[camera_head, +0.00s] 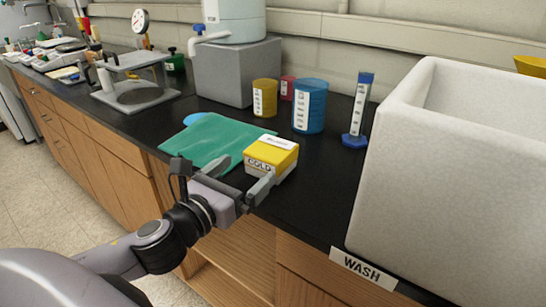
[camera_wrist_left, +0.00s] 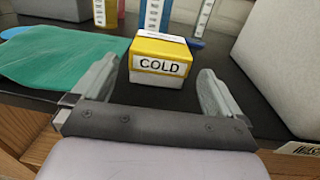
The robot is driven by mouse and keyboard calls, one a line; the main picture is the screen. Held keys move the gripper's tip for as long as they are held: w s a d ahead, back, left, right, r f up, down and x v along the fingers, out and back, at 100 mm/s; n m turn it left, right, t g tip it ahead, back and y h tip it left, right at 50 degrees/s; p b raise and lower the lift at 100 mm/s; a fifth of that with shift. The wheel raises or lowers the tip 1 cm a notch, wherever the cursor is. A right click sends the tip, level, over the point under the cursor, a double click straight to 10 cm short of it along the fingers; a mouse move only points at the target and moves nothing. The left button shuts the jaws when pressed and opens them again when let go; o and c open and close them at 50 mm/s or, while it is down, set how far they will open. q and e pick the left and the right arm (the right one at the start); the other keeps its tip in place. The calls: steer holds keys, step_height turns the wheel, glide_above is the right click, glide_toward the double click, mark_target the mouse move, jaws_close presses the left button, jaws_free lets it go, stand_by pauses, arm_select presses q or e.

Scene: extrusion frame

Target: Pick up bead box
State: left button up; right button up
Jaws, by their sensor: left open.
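The bead box is most likely the small yellow and white box (camera_head: 271,157) with a "COLD" label on its front and another label on its lid. It stands on the black counter near the front edge, next to a green cloth. It also shows in the left wrist view (camera_wrist_left: 160,62), ahead of the jaws and centred between them. My left gripper (camera_head: 253,172) is open and empty at the counter's front edge, close to the box; its fingers (camera_wrist_left: 158,85) point toward it. I cannot tell if any finger touches the box. My right gripper is not in view.
The green cloth (camera_head: 214,142) lies left of the box. Behind stand a yellow beaker (camera_head: 265,98), a blue beaker (camera_head: 309,108) and a blue-based cylinder (camera_head: 358,112). A large white basin (camera_head: 400,160) marked "WASH" blocks the right. Black counter (camera_head: 325,190) is clear between box and basin.

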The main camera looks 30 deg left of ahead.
mark_target(260, 158)
arm_select(q)
steer(key=w, duration=0.2)
steer(key=w+p, duration=0.1)
steer(key=w, duration=0.1)
steer(key=shift+d+r, duration=0.1)
steer(key=shift+r, duration=0.1)
steer(key=shift+w, duration=0.65)
steer(key=c, duration=0.8)
steer(key=shift+c, duration=0.2)
